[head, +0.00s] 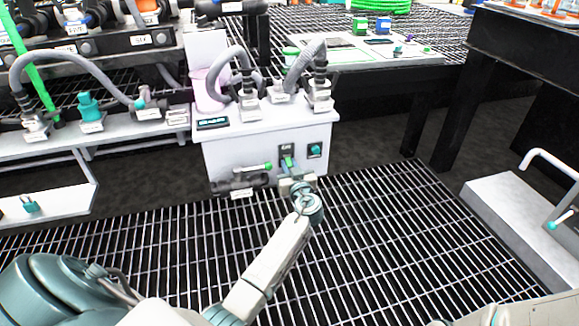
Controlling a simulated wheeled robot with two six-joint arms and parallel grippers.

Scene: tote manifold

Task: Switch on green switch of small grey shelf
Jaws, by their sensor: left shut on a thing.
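The small grey shelf (228,152) is a pale box-like unit standing on the grated floor in the middle of the head view. On its front face is a dark plate with a green switch (287,160). My left gripper (289,174) reaches up to that plate from below. It is shut on the green switch, and its fingers hide the switch's lower part. Whether the switch is on or off cannot be told. My right gripper is not in view.
A teal knob (315,150) sits just right of the green switch. A dark valve with a green-tipped handle (240,178) is at lower left on the same face. Grey hoses (304,62) stand on top. Open grating (380,240) lies in front.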

